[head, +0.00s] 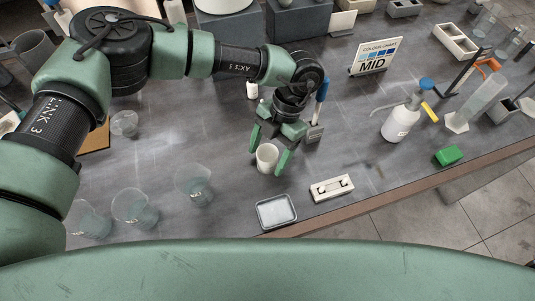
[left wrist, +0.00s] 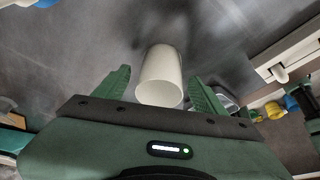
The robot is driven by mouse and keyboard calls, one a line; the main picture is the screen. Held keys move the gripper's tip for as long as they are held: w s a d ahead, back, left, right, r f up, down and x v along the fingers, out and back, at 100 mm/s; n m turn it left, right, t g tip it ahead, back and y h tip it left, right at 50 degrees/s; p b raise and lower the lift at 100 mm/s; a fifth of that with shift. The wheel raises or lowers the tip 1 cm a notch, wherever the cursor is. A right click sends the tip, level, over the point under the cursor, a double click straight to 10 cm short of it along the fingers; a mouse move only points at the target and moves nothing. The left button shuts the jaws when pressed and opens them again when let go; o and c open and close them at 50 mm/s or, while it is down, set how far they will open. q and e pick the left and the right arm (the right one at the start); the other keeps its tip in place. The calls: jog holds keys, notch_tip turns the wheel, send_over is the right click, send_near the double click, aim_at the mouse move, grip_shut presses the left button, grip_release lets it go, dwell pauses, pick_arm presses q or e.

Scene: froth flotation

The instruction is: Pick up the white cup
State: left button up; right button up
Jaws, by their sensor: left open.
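The white cup (head: 267,157) stands on the dark grey bench in the middle of the head view. My left gripper (head: 268,160) is open, with one green finger on each side of the cup. In the left wrist view the cup (left wrist: 160,77) shows between the two spread fingers of the gripper (left wrist: 160,88). A gap shows between the cup and each finger there, so the jaws are not closed on it. My right gripper is not in view.
Clear beakers (head: 194,185) stand to the left. A wash bottle (head: 399,122), a green block (head: 448,155) and a colour chart sign (head: 374,57) are to the right.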

pick_arm(q)
jog(key=shift+a+f, duration=0.1)
jog(key=shift+f, duration=0.1)
jog(key=c, duration=1.4)
jog(key=shift+r, duration=0.15)
